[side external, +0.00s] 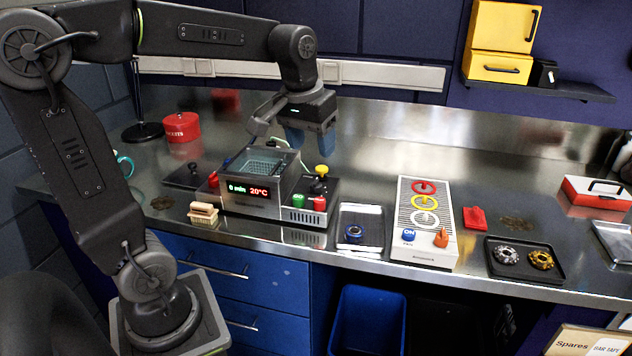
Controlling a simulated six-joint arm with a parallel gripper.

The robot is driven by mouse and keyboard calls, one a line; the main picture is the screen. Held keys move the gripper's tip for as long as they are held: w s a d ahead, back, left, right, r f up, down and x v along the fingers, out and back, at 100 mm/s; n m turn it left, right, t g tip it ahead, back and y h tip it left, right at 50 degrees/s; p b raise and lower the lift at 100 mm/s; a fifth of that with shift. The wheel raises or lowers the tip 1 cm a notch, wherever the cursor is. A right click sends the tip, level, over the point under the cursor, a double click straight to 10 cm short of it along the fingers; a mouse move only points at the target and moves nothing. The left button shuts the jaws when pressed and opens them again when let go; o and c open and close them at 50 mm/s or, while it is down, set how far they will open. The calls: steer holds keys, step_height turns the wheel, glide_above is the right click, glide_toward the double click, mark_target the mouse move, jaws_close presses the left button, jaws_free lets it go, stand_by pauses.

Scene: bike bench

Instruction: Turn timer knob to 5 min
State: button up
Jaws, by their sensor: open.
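A steel bath unit (240,204) stands on the bench, its display (248,189) reading "0 min" and "20°C". A yellow knob (321,171) stands on a black part at its right. A green knob (298,201) and a red knob (319,203) are at its front right, and another red knob (213,180) is at its left. I cannot tell which is the timer knob, and no dial marks are readable. My gripper (311,147) is open and empty, with blue fingers pointing down above the back right of the unit, apart from the knobs.
A wooden brush (203,213) lies at the unit's front left. A tray with a blue ring (354,233) and a white panel (425,190) with coloured rings stand to the right. A red tin (181,127) is behind left. Bare bench lies behind the panel.

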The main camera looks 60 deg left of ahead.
mark_target(316, 180)
steer(key=w+a+f+n+g, duration=0.2)
steer(key=w+a+f+n, duration=0.15)
steer(key=w+a, duration=0.5)
steer(key=shift+h, duration=0.3)
steer(key=f, duration=0.4)
steer(key=s+a+f, duration=0.1)
steer(key=f, duration=0.8)
steer(key=shift+s+a, duration=0.3)
steer(key=shift+s, duration=0.05)
steer(key=shift+r, duration=0.1)
steer(key=c, duration=0.9)
